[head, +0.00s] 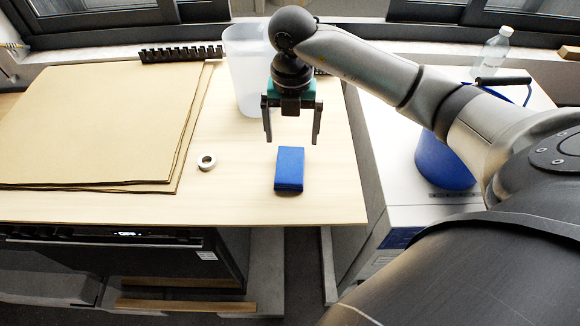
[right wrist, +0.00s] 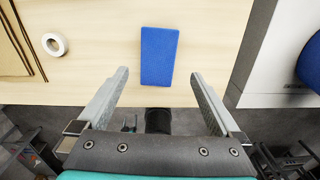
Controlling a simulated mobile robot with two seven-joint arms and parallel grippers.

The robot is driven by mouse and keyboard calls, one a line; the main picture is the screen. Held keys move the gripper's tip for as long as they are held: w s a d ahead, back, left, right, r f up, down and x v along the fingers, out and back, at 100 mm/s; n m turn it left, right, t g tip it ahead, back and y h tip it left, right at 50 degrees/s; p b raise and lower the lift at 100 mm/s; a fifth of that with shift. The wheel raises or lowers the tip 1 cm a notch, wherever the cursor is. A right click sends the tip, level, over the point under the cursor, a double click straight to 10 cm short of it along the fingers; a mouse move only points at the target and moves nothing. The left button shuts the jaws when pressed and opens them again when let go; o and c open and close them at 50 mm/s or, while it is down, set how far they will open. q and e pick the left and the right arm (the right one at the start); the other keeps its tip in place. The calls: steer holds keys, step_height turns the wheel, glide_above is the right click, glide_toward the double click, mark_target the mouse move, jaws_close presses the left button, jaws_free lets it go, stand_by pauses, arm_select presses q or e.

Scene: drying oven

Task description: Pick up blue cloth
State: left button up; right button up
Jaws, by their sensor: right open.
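The blue cloth (head: 289,170) is a small folded rectangle lying on the light wooden table top near its right front corner. In the right wrist view the cloth (right wrist: 159,57) lies ahead of the fingertips, between their lines. My right gripper (head: 292,139) is open and empty, pointing down above the table just behind the cloth in the head view. Its two fingers also show apart in the right wrist view (right wrist: 160,82). Nothing touches the cloth except the table. My left gripper is in neither view.
A roll of tape (head: 207,162) lies left of the cloth. Stacked cardboard sheets (head: 95,125) cover the table's left part. A translucent bin (head: 244,70) stands behind my gripper. A white cabinet (head: 400,195) with a blue round object (head: 443,162) stands to the right, across a gap.

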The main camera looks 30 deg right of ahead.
mark_target(290, 161)
steer(key=f, duration=0.9)
steer(key=shift+w, duration=0.2)
steer(key=shift+c, duration=0.2)
steer(key=shift+r, duration=0.1)
steer(key=c, duration=1.1)
steer(key=shift+r, duration=0.1)
step_height(290, 161, up, 20)
steer(key=p, duration=0.1)
steer(key=shift+p, duration=0.3)
